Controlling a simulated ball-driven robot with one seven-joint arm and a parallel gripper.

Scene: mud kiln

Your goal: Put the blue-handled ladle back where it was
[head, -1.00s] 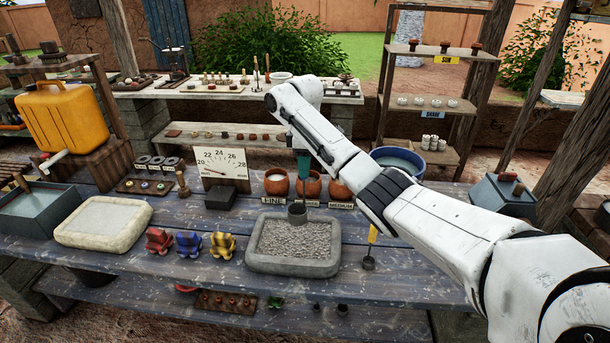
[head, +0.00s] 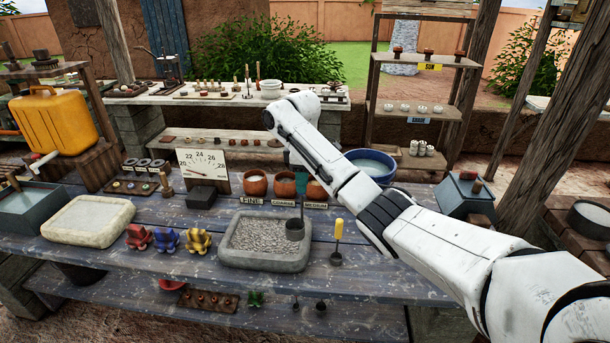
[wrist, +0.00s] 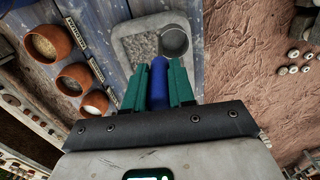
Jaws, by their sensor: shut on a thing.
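My gripper (wrist: 159,64) has teal fingers shut on the blue handle (wrist: 158,84) of the ladle. The ladle's dark grey cup (head: 294,230) hangs below, over the right part of the stone tray (head: 266,264) of grey grit. The cup shows in the wrist view too (wrist: 175,42), at the tray's right side; whether it touches the grit I cannot tell. In the head view my arm hides much of the gripper. A yellow-handled ladle (head: 338,231) stands upright on the bench right of the tray.
Three orange pots (head: 255,184) with labels stand behind the tray, near a dial gauge (head: 204,166). Red, blue and yellow figures (head: 168,240) sit left of the tray. A pale basin (head: 88,222) lies further left. Bare bench shows at the front.

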